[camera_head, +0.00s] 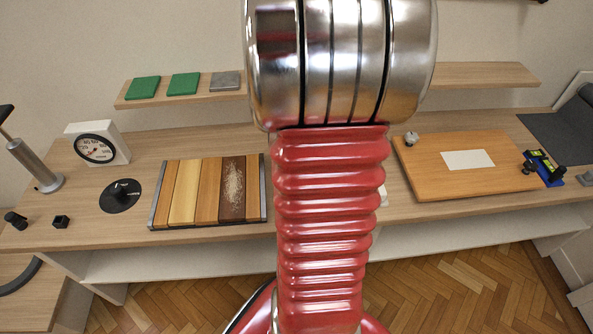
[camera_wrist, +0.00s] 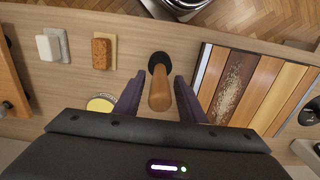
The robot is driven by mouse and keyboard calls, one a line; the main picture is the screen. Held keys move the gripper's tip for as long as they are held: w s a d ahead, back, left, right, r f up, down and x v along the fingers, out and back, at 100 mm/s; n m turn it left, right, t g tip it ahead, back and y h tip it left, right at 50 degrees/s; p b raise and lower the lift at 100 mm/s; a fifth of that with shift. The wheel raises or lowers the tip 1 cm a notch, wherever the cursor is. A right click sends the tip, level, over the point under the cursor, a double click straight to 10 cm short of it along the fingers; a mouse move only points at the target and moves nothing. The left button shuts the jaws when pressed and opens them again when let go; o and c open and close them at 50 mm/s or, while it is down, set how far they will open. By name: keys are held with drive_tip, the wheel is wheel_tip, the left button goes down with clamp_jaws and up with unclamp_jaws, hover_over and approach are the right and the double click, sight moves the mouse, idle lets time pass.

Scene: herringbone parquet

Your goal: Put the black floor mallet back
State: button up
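In the wrist view, an upright mallet shows a round black head (camera_wrist: 159,60) on the bench and a brown wooden handle (camera_wrist: 160,96) pointing towards the camera. It looks like the black floor mallet. My gripper (camera_wrist: 158,82) is open, with its two dark purple fingers on either side of the handle. Narrow gaps seem to show beside the handle, so I see no firm contact. In the head view, my red arm hides the gripper and this mallet.
The wooden bench (camera_head: 140,146) carries a striped plank panel (camera_head: 208,190) close beside the mallet, a black disc (camera_head: 121,203), a white dial box (camera_head: 116,140) and an orange board (camera_head: 470,185). Brown (camera_wrist: 101,54) and white (camera_wrist: 47,48) blocks lie nearby. A shelf (camera_head: 480,74) runs above.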

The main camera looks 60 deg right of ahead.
drive_tip(key=shift+r, duration=0.1)
wheel_tip(320, 180, up, 12)
drive_tip(key=shift+r, duration=0.1)
idle(0.7)
idle(0.7)
drive_tip(key=w+a+r+n+t, duration=0.1)
drive_tip(key=a+n+t, duration=0.1)
drive_tip(key=a, duration=0.8)
drive_tip(key=a+r+n+t, duration=0.1)
drive_tip(key=a+n, duration=0.3)
drive_tip(key=a, duration=0.6)
drive_tip(key=w+a+r+n+t, duration=0.1)
drive_tip(key=a+r+n+t, duration=0.1)
drive_tip(key=a, duration=0.8)
drive_tip(key=shift+w+a+r+n+t, duration=0.15)
drive_tip(key=shift+w+a+r+n, duration=0.05)
drive_tip(key=shift+r+n, duration=0.25)
drive_tip(key=shift+w+a+r+n+t, duration=0.15)
drive_tip(key=shift+r+n, duration=0.15)
drive_tip(key=shift+n, duration=0.15)
